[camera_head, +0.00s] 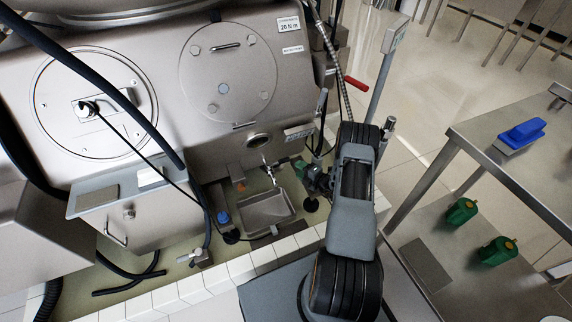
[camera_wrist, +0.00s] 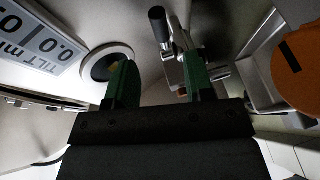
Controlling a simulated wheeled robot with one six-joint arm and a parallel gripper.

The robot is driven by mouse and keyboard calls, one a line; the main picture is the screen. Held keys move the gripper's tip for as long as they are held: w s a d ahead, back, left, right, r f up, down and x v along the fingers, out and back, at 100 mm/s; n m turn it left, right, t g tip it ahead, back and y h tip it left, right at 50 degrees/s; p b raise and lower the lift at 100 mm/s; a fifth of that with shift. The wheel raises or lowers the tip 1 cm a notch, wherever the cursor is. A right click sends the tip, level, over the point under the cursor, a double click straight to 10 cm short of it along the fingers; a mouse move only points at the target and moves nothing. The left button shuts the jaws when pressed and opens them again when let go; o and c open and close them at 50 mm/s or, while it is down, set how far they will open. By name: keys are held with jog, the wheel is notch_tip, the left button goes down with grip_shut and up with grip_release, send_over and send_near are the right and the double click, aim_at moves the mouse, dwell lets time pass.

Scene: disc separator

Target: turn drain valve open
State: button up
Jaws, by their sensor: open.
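In the wrist view a metal valve (camera_wrist: 177,60) with a black-tipped lever (camera_wrist: 157,15) lies just beyond my fingers; I take it for the drain valve. Its small metal form (camera_head: 268,168) shows in the head view below a round port. My gripper (camera_wrist: 160,82) is open, with its two green fingers apart and nothing visibly held between them. The valve is ahead of the gap and close to the right finger; contact cannot be told. In the head view my gripper (camera_head: 301,168) is right of the valve, partly hidden by my arm.
A grey metal tray (camera_head: 268,211) sits below the valve. The round port (camera_wrist: 106,65) is near the left finger, and an orange part (camera_wrist: 295,65) is at the right. Black hoses (camera_head: 130,90) cross the machine front. A metal table (camera_head: 480,126) stands at right.

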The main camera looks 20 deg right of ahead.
aim_at(286, 161)
jog(key=b+x, duration=0.2)
jog(key=x, duration=0.6)
jog(key=shift+w+a+f, duration=0.1)
jog(key=shift+w+a, duration=0.1)
jog(key=shift+w, duration=0.15)
jog(key=shift+c, duration=0.2)
grip_shut()
